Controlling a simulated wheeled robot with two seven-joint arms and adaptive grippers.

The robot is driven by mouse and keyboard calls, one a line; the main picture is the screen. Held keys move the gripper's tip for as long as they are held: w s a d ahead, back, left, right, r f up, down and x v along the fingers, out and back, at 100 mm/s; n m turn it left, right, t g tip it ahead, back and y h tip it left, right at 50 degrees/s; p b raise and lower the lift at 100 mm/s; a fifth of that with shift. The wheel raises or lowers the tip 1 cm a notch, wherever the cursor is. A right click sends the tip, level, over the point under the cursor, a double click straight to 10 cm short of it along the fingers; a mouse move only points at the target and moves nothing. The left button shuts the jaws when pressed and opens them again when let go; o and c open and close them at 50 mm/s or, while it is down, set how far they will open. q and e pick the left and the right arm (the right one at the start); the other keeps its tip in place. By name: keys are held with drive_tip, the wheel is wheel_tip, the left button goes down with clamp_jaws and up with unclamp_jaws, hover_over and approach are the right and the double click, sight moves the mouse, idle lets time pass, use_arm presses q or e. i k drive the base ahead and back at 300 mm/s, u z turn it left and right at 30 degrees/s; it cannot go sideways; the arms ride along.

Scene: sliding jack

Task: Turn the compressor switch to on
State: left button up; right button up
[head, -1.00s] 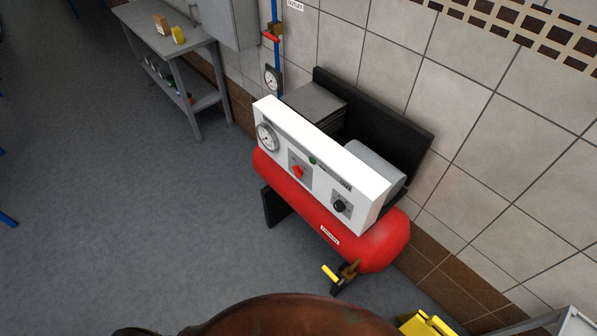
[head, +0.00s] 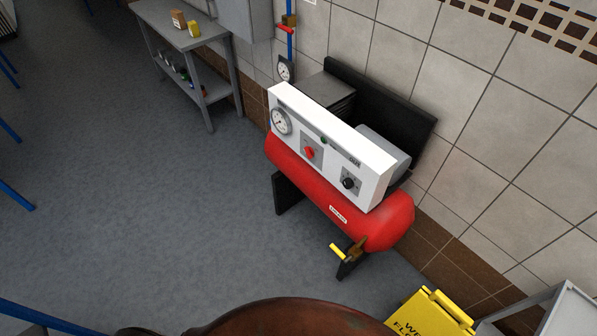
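The compressor (head: 330,193) stands against the tiled wall, with a red tank and a white control panel (head: 365,150) on top. The panel carries a round gauge (head: 281,121), a red rotary switch (head: 309,152) on a grey plate, a small green light (head: 323,140) and a black knob (head: 348,183). The markings around the red switch are too small to read, so I cannot tell its setting from here. Neither of my grippers is in view.
A yellow wet-floor sign (head: 431,314) and a grey metal frame (head: 565,308) stand at lower right. A yellow-handled valve (head: 338,252) sticks out below the tank. A grey shelf table (head: 185,45) stands at upper left. The floor left of the compressor is clear.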

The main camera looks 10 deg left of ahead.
sight(310, 152)
drive_tip(key=z, duration=0.05)
drive_tip(key=k, duration=0.7)
drive_tip(key=u, duration=0.85)
drive_tip(key=i, duration=1.4)
drive_tip(key=z, duration=0.35)
